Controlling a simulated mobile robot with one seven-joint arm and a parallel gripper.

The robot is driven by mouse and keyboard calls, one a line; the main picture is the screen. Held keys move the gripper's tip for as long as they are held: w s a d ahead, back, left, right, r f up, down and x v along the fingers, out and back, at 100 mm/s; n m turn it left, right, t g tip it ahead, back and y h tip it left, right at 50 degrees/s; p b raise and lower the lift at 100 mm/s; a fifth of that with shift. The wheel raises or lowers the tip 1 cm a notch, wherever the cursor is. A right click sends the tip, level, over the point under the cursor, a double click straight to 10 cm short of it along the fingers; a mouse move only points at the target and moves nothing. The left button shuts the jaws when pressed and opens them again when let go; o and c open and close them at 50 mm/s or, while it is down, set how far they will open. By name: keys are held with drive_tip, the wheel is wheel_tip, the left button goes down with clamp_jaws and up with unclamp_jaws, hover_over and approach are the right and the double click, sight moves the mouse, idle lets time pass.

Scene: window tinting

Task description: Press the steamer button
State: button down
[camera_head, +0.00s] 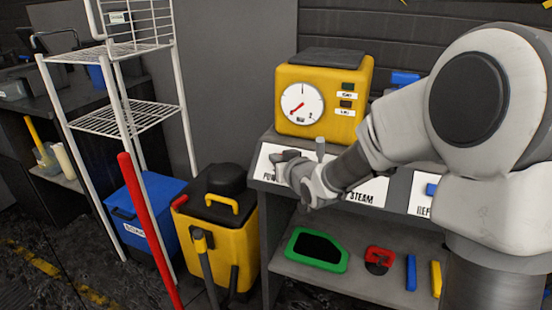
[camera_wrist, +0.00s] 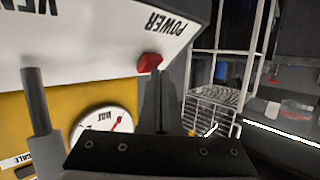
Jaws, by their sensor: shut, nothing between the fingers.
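The yellow steamer (camera_head: 350,112) stands on the bench, with a round white gauge (camera_head: 302,104) and two small dark labelled buttons (camera_head: 348,90) on its front. Below it, a sloped white panel (camera_head: 375,190) carries the words POWER and STEAM, partly covered by my arm. In the wrist view, which is upside down, a red button (camera_wrist: 149,63) sits beside the word POWER. My gripper (camera_head: 279,157) is shut and empty over the panel's left end. In the wrist view its dark fingers (camera_wrist: 160,72) end close to the red button; I cannot tell whether they touch it.
A grey upright lever (camera_head: 320,150) stands close to my gripper. The shelf below holds a green-framed piece (camera_head: 317,250) and several small tools. A yellow bucket (camera_head: 222,225), red pole (camera_head: 150,230) and white wire rack (camera_head: 125,118) stand to the left.

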idle(0.5)
drive_tip(key=shift+w+d+f+b, duration=0.1)
drive_tip(key=shift+w+f+b, duration=0.2)
drive_tip(key=shift+f+b, duration=0.05)
drive_tip(key=shift+s, duration=0.1)
drive_tip(key=shift+s+r, duration=0.2)
drive_tip(key=shift+r, duration=0.05)
idle(0.4)
drive_tip(key=s+a+r+p, duration=0.1)
drive_tip(key=s+r+p, duration=0.1)
drive_tip(key=s+r, duration=0.2)
drive_tip(key=shift+a+r, duration=0.15)
drive_tip(key=shift+a, duration=0.2)
